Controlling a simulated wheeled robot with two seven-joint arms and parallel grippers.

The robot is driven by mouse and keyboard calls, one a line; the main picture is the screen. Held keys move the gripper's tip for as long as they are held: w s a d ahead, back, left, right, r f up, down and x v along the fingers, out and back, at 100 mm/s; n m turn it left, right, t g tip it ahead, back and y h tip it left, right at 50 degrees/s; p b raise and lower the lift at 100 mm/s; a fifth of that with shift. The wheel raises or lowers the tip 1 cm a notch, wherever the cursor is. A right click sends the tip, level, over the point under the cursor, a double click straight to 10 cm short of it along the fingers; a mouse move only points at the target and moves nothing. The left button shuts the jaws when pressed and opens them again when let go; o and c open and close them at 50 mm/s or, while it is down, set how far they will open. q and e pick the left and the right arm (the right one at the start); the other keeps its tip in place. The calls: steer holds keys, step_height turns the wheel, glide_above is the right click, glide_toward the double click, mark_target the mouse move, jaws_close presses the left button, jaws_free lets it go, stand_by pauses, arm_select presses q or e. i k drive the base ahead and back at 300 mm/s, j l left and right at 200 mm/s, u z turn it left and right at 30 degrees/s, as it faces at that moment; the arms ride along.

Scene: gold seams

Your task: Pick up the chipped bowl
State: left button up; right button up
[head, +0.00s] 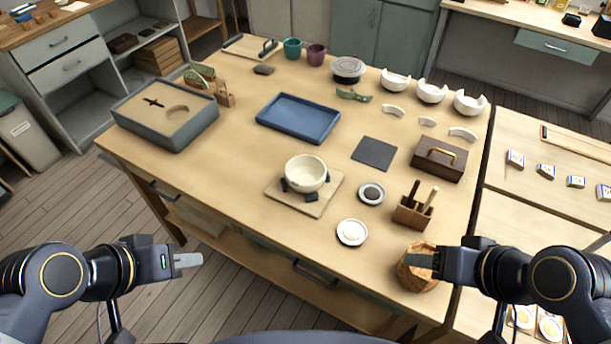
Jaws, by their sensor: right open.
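Three white bowls with notched rims stand in a row at the back right of the table: a left one (396,81), a middle one (431,93) and a right one (469,104). Curved white shards (393,111) lie in front of them. A cream bowl (305,176) sits upright among dark blocks on a wooden board (318,207); no chip is clear on it. My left gripper (188,260) is off the table's front left, seen edge-on. My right gripper (420,260) is open in front of a brown woven-looking container (413,277), far from the notched bowls.
A blue tray (298,118), a dark mat (375,153) and a wooden box with a handle (439,158) occupy the middle and right. A tool holder (412,213) and small dishes (352,232) stand near the front. A grey sandbox (172,135) is at left.

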mark_target(304, 174)
steer(key=i+j+z, duration=0.15)
steer(key=j, duration=0.2)
steer(key=i+j+z, duration=0.1)
steer(key=i+j, duration=0.15)
steer(key=j, duration=0.15)
steer(key=i+j+z, duration=0.15)
steer(key=j, duration=0.2)
